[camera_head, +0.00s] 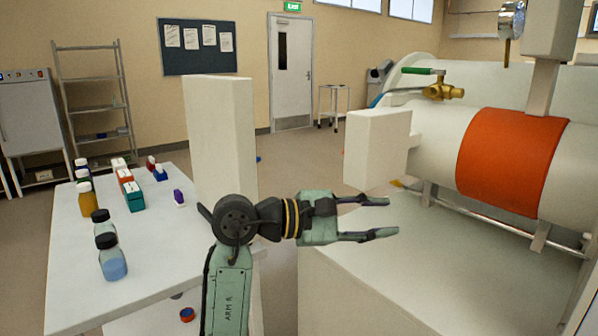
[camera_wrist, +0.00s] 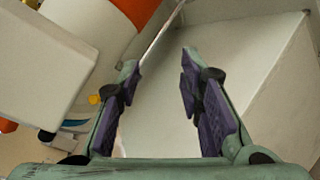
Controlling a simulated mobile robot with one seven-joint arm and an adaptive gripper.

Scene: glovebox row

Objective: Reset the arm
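My gripper (camera_head: 392,217) is at the middle of the head view, at the end of my green and black arm. Its fingers point right and stand apart with nothing between them. In the wrist view my gripper (camera_wrist: 158,75) also shows open, with dark ridged pads on both fingers. It hangs over the near edge of a pale cabinet top (camera_head: 470,255), beside the white glovebox cylinder with an orange band (camera_head: 512,160). Whether the fingers touch anything below cannot be told, but none shows in contact.
A white table (camera_head: 160,260) at left holds several bottles, including a blue one (camera_head: 112,262), and small boxes (camera_head: 133,196). A white upright panel (camera_head: 222,130) stands behind my arm. A white block (camera_head: 377,148) juts out beyond my gripper. Open floor (camera_head: 300,155) lies toward the door.

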